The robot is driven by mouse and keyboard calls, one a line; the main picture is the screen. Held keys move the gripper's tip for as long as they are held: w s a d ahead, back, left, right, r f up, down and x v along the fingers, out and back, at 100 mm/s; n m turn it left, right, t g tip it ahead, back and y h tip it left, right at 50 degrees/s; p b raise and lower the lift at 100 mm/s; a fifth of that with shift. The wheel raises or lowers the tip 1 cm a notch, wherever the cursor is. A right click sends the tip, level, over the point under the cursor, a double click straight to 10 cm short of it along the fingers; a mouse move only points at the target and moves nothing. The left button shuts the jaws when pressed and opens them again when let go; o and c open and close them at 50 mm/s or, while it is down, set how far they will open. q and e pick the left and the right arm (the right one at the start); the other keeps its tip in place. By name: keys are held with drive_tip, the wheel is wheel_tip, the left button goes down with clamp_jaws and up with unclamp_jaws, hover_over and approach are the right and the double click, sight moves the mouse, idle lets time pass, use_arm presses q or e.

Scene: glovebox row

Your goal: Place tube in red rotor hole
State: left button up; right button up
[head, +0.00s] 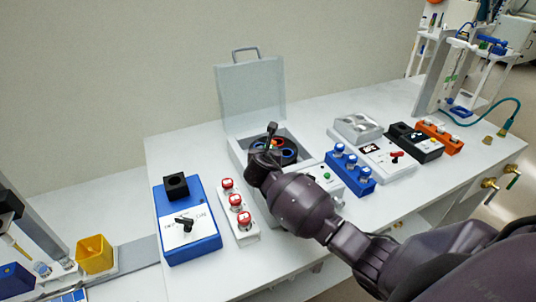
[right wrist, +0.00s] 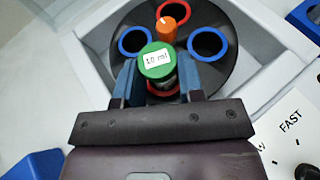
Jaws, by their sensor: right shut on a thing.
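My right gripper (right wrist: 158,80) is shut on a tube (right wrist: 157,60) with a green cap labelled "10 ml". The tube is over the near red-ringed rotor hole (right wrist: 164,93); whether its lower end is inside the hole is hidden by the cap and fingers. The dark rotor (right wrist: 205,73) has another red-ringed hole (right wrist: 174,12) at the far side, blue-ringed holes left and right, and an orange centre knob (right wrist: 166,29). In the head view my right gripper (head: 268,153) covers part of the rotor (head: 288,142). My left gripper is not in view.
The centrifuge's clear lid (head: 250,92) stands open behind. A rack of red-capped vials (head: 238,222) and a blue device (head: 190,240) are at left. A blue rack (head: 349,172) and more devices are at right.

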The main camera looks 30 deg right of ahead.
drive_tip(key=shift+s+f, duration=0.1)
drive_tip(key=shift+f, duration=0.35)
drive_tip(key=shift+s+f, duration=0.15)
drive_tip(key=shift+f, duration=0.2)
drive_tip(key=o, duration=0.9)
drive_tip(key=shift+s+a+f, duration=0.1)
drive_tip(key=shift+f, duration=0.1)
drive_tip(key=shift+w+r, duration=0.2)
drive_tip(key=shift+r, duration=0.3)
drive_tip(key=v, duration=1.2)
drive_tip(key=shift+w+r+p, duration=0.1)
drive_tip(key=shift+r+p, duration=0.2)
drive_tip(key=shift+p, duration=0.1)
